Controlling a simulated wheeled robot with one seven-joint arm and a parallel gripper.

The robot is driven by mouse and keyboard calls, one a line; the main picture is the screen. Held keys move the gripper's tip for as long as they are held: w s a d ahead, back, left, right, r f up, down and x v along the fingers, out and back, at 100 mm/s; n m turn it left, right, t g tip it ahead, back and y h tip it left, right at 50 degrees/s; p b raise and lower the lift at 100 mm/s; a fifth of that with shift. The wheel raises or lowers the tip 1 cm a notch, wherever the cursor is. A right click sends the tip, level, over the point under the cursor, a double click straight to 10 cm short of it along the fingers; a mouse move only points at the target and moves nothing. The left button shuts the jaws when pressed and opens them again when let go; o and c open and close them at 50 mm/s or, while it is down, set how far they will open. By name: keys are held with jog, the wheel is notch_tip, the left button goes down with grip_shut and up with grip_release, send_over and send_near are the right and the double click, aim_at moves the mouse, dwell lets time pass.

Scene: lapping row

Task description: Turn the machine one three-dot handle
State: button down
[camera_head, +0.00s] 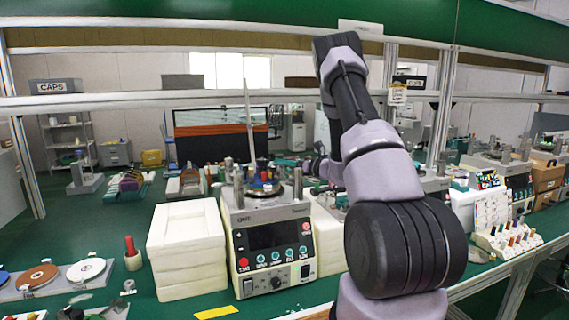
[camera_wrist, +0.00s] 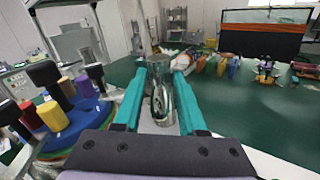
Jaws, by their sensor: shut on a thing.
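Machine one (camera_head: 272,238) is the light box marked ONE, with a dark display and a row of knobs on its front. Its round plate (camera_head: 262,190) and upright metal posts (camera_head: 297,183) stand on top. In the wrist view, my gripper (camera_wrist: 163,66) has its teal fingers on both sides of a shiny metal post (camera_wrist: 162,103) and is shut on it. The post stands upright between the fingers. No dots can be made out on it, so I cannot tell which handle it is. In the head view my arm hides much of the area behind it.
White blocks (camera_head: 185,245) stand left of the machine. In the wrist view, a blue plate (camera_wrist: 88,112) with coloured cylinders and dark-topped posts (camera_wrist: 44,75) is close on the left.

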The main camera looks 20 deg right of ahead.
jog(key=n+g+y, duration=0.4)
jog(key=w+d+n+g+y, duration=0.1)
jog(key=n+g, duration=0.1)
jog(key=g, duration=0.1)
jog(key=shift+w+y, duration=0.1)
jog(key=shift+y, duration=0.3)
jog(key=n+g, duration=0.1)
jog(key=g, duration=0.1)
jog(key=n+g+y, duration=0.1)
jog(key=n+g, duration=0.1)
jog(key=w+n+g, duration=0.1)
jog(key=g, duration=0.2)
jog(key=shift+d+n+y, duration=0.1)
jog(key=shift+n+y, duration=0.2)
jog(key=shift+n, duration=0.1)
jog(key=shift+g, duration=0.5)
jog(key=c, duration=0.8)
grip_release()
notch_tip(320, 180, up, 10)
